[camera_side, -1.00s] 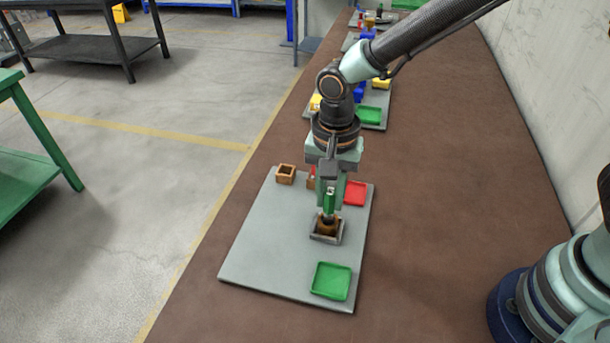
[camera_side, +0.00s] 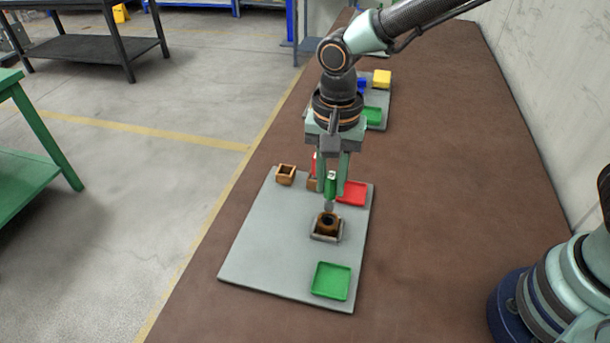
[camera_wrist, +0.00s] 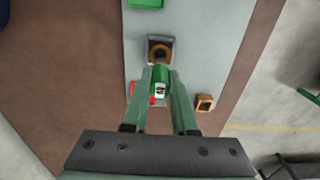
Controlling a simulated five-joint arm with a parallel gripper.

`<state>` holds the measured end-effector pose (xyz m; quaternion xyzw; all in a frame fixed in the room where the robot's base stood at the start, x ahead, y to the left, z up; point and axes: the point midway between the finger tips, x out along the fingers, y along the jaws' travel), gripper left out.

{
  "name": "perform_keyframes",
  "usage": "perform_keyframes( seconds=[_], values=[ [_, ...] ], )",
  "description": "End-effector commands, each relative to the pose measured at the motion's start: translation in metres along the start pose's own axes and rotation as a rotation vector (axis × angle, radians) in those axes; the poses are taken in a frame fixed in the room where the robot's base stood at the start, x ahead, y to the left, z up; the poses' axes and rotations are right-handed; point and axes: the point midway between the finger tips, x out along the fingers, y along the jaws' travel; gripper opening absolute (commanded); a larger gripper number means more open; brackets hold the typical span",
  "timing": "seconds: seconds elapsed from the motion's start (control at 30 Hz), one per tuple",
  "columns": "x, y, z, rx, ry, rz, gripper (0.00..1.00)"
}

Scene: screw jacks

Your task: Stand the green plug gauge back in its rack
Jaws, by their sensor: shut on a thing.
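The green plug gauge (camera_side: 330,184) is upright between the fingers of my gripper (camera_side: 335,188), which is shut on it. Its grey lower end hangs a little above a brown block with a round dark hole (camera_side: 327,222), which sits in a grey square holder on the board. An open-topped wooden box (camera_side: 285,174), empty as far as I see, stands at the board's far left. Another wooden box (camera_side: 312,184) with a red piece upright in it is partly hidden behind my gripper.
A grey board (camera_side: 265,245) carries all this. A red tray (camera_side: 354,193) lies right of my gripper and a green tray (camera_side: 331,281) at the near right; both look empty. The board's left part is clear. Another board with coloured items stands farther back.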

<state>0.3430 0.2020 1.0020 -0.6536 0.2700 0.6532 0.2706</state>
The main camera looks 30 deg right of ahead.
Motion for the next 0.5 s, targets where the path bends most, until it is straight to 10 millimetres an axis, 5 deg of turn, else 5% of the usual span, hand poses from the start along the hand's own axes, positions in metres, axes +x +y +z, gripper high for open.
perform_keyframes(
  seconds=[0.5],
  values=[
    [-0.017, 0.0, 0.0, 0.0, 0.0, 0.0, 0.0]
  ],
)
